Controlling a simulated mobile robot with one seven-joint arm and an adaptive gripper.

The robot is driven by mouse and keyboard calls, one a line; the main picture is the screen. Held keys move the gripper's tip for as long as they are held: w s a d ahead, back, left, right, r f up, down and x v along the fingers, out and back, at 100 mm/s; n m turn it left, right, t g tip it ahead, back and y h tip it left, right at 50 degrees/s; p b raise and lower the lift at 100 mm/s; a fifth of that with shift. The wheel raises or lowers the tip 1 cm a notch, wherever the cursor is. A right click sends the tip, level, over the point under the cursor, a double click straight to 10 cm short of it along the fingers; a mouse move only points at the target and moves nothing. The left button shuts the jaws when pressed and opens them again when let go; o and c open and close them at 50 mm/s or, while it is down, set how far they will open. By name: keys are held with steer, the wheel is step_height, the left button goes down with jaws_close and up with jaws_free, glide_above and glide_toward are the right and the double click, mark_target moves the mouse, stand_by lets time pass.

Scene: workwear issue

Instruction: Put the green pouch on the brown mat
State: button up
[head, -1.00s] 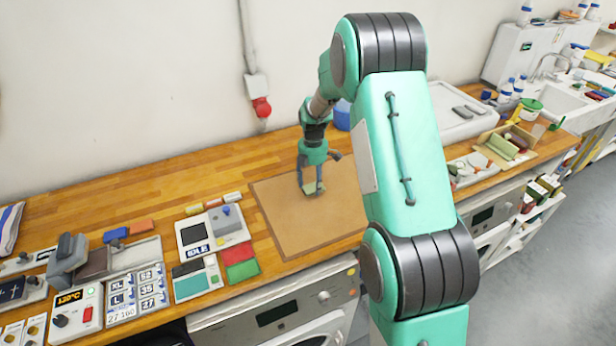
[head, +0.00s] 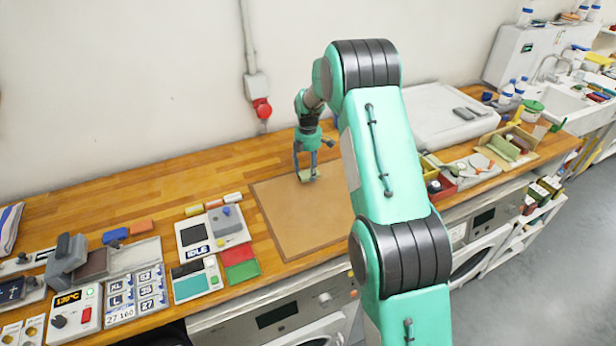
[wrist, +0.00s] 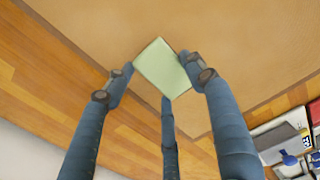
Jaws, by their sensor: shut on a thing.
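The green pouch (wrist: 162,68) is a small pale green square held between the fingers of my gripper (wrist: 166,80) in the wrist view. In the head view my gripper (head: 306,176) is near the back edge of the brown mat (head: 310,220), with the pouch (head: 307,175) at its fingertips. The mat also shows in the wrist view (wrist: 210,30). The pouch is over or close above the mat's far border. I cannot tell whether it touches the mat.
Left of the mat stand a device reading IDLE (head: 197,237) and red and green pads (head: 240,263). Several small rolls (head: 213,204) lie behind them. Right of my arm are a red bin (head: 440,188) and a tray with green rolls (head: 505,148). The mat's front is bare.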

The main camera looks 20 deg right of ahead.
mark_target(308, 172)
steer(key=shift+f+b, duration=0.35)
steer(key=shift+f, duration=1.4)
steer(key=shift+f, duration=0.1)
steer(key=o, duration=1.1)
step_height(308, 172, up, 12)
steer(key=shift+f+p, duration=0.15)
steer(key=shift+p, duration=0.7)
steer(key=shift+r, duration=0.25)
